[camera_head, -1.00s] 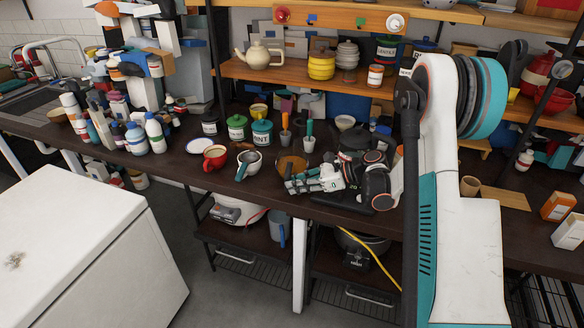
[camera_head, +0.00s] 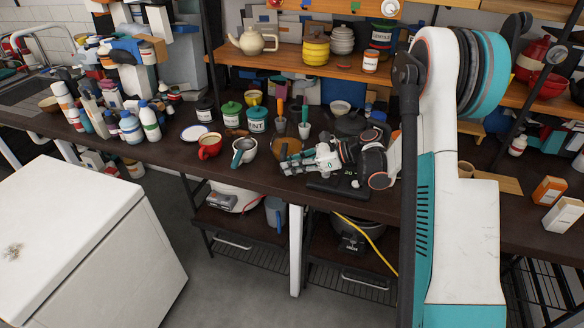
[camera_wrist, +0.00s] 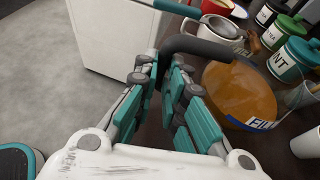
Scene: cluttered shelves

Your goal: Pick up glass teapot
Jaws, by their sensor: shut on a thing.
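The glass teapot (camera_head: 286,148) has an amber, rounded body and stands at the counter's front, left of my arm's end. In the wrist view, its body (camera_wrist: 238,93) fills the right side, with part of a label at its lower edge. Its thick dark handle (camera_wrist: 197,48) curves left towards my fingers. My gripper (camera_wrist: 163,75), with teal-padded fingers, is shut on the handle; the exact contact is partly hidden by the fingers. I cannot tell whether the teapot's base touches the counter.
Behind are labelled canisters (camera_head: 257,119) and a dark kettle (camera_head: 350,123). A shelf (camera_head: 290,66) runs above. Open floor (camera_head: 235,285) lies in front, beside a white cabinet (camera_head: 75,215).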

